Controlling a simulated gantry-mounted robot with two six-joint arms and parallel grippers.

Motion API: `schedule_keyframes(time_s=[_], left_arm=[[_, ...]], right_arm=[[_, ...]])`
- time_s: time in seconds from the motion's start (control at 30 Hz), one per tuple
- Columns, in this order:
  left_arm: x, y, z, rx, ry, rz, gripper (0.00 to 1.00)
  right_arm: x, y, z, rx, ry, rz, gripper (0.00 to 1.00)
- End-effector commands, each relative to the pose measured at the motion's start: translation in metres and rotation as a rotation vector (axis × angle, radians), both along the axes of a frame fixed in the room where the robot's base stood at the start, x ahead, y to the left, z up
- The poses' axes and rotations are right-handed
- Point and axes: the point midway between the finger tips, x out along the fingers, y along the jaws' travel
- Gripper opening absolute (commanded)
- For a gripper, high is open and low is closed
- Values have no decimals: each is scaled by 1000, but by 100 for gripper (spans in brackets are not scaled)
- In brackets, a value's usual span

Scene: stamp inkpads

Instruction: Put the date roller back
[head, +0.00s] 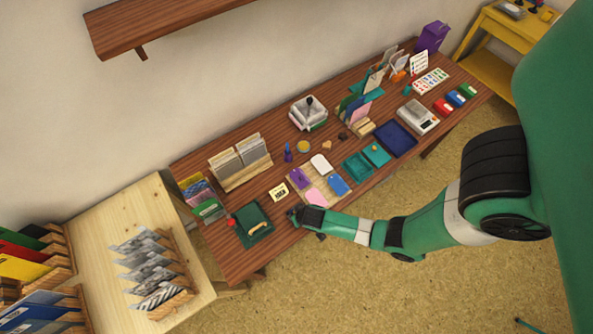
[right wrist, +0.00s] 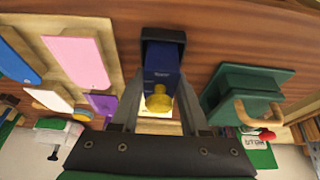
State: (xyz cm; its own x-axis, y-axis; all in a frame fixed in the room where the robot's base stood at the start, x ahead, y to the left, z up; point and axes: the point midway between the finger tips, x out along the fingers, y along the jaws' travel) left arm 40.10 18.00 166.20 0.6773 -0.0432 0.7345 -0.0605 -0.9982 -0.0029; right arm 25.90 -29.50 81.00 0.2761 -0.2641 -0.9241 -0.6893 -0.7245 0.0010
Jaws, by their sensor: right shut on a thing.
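My right gripper (head: 296,214) is at the front edge of the table, between the green pad and the tan stamp board. In the right wrist view the right gripper (right wrist: 162,72) is shut on a dark blue block with a yellow knob (right wrist: 159,98), which I take to be the date roller. Lettering on its face is too small to read. A black piece (right wrist: 163,36) shows at its far end. I cannot tell whether the roller touches the table. In the head view the gripper is small and hides most of the roller. My left gripper is not in view.
The green pad (head: 251,213) with a wooden handle (head: 258,229) lies left of the right gripper; it also shows in the right wrist view (right wrist: 222,88). A small pale card (head: 279,192) lies behind. The tan board (head: 325,196) holds colored pieces to the right.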

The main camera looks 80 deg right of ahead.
Motion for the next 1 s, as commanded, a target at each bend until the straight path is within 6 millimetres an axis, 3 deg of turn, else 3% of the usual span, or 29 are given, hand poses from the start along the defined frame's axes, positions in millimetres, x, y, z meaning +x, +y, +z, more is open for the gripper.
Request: schedule_keyframes(time_s=[0.3, 0.33, 0.5, 0.8, 1.0], left_arm=[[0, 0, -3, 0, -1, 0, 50], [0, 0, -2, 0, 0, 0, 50], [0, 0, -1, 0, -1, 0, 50], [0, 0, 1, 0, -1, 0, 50], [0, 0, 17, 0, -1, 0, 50]], right_arm=[[1, 0, -3, -1, -3, -1, 0], [0, 0, -3, 0, -2, -1, 47], [0, 0, -2, 0, -2, -1, 75], [0, 0, 1, 0, -2, -1, 75], [-7, 7, 29, 0, -3, 1, 75]])
